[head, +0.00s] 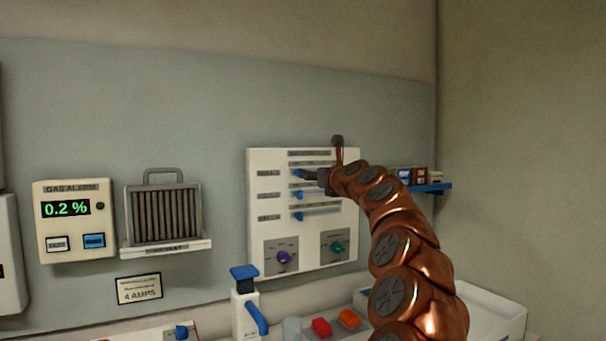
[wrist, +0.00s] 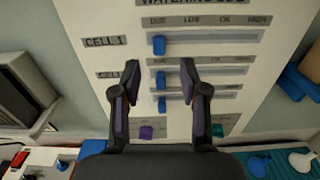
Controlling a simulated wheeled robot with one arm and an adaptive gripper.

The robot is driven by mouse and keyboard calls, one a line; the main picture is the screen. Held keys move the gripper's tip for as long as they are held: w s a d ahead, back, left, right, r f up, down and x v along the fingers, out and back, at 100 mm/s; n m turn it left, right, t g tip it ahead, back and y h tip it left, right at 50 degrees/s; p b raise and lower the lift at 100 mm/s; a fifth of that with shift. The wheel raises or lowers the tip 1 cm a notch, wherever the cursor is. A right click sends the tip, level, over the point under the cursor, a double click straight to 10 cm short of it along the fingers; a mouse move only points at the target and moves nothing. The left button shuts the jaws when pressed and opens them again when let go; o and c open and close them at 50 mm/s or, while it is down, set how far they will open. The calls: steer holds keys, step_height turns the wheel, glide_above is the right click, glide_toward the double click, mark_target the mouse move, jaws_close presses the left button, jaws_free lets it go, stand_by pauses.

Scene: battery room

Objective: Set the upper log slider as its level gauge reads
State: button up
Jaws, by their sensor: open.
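The white watering log panel (head: 254,235) hangs on the wall; its heading is partly cut off in the wrist view. The upper slider's blue knob (wrist: 159,45) sits at the left end of the CELL 1 track, under DUE; LOW, OK and HIGH follow to the right. The second knob (wrist: 161,80) and lower knob (wrist: 164,104) are also at the left. My gripper (wrist: 160,75) is open and empty before the panel, its fingertips either side of the second knob in the picture, below the upper knob. Contact cannot be told. I cannot make out a level gauge.
A purple knob (head: 284,257) and teal knob (head: 337,247) are low on the panel. A gas alarm (head: 74,247) and grey finned unit (head: 163,214) are to the left. A blue shelf (head: 433,187) with small boxes is at right. Blue-handled and red parts stand below.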

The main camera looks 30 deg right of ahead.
mark_target(299, 172)
steer(key=w+p, duration=0.1)
steer(key=w, duration=0.5)
steer(key=shift+w+d+p, duration=0.25)
steer(key=shift+p, duration=0.15)
steer(key=shift+w, duration=0.1)
stand_by(0.5)
jaws_close()
stand_by(0.5)
